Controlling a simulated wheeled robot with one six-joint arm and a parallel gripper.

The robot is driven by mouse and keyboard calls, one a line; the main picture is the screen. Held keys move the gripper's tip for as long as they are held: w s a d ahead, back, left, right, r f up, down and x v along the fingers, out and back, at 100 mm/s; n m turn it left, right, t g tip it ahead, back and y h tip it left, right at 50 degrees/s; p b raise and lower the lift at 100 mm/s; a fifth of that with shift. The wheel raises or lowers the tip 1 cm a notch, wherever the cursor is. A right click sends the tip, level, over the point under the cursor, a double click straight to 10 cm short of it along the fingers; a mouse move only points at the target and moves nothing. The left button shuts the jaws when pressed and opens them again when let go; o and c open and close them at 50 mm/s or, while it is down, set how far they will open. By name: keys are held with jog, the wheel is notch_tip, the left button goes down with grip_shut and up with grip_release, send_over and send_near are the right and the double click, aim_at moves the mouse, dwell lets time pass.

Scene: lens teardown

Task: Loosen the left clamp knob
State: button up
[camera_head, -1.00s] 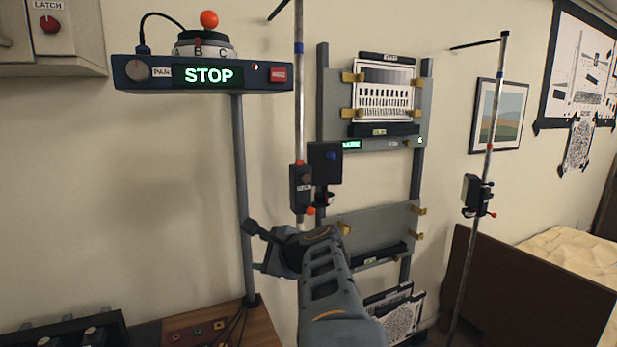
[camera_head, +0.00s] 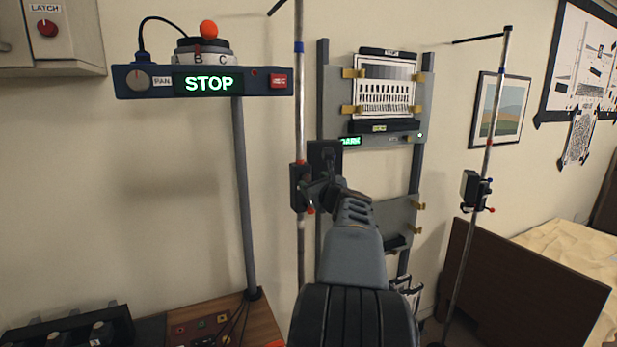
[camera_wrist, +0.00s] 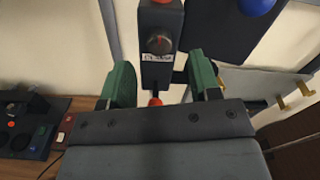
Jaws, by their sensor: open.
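The left clamp (camera_head: 297,190) is a dark box on the left upright pole (camera_head: 300,110). In the wrist view the clamp (camera_wrist: 161,75) shows a round dark knob (camera_wrist: 159,44) with a label under it, an orange-red part at its top and a red tip (camera_wrist: 155,101) below. My gripper (camera_head: 318,188) is raised in front of the clamp in the head view, and hides part of it. In the wrist view my gripper's two green fingers (camera_wrist: 163,82) are apart, one on each side of the clamp's lower part. Nothing is seen between them except the clamp behind. Contact cannot be told.
A dark panel with a blue knob (camera_wrist: 257,5) is right of the clamp. A chart rack (camera_head: 385,85) stands behind. A second pole with a clamp (camera_head: 474,190) is at right. A console reading STOP (camera_head: 208,83) is at left, above a wooden bench (camera_head: 255,318).

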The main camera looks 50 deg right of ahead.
aim_at(307, 179)
jog(key=shift+p+x, duration=0.35)
jog(key=shift+x, duration=1.55)
jog(key=shift+c, duration=0.4)
jog(key=c, duration=0.8)
jog(key=shift+c, duration=0.2)
